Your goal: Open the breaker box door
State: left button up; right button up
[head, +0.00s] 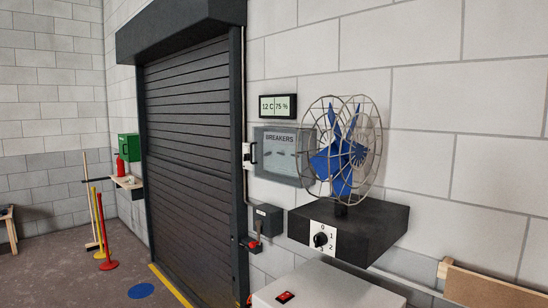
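The grey breaker box (275,155) is on the white block wall, between the dark roller shutter and the fan. Its front has a see-through panel labelled BREAKERS, and its door looks shut. Neither of my grippers is in the head view.
A blue-bladed fan (341,150) stands on a black box (348,230) with a dial, close right of the breaker box. Below is a pale cabinet (328,290) with a red switch. A grey switch box (267,220) is under the breaker box.

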aim_at(269, 137)
jog(key=i+j, duration=0.55)
jog(key=i+j+z, duration=0.2)
jog(key=i+j, duration=0.2)
jog(key=j, duration=0.2)
jog(key=z, duration=1.15)
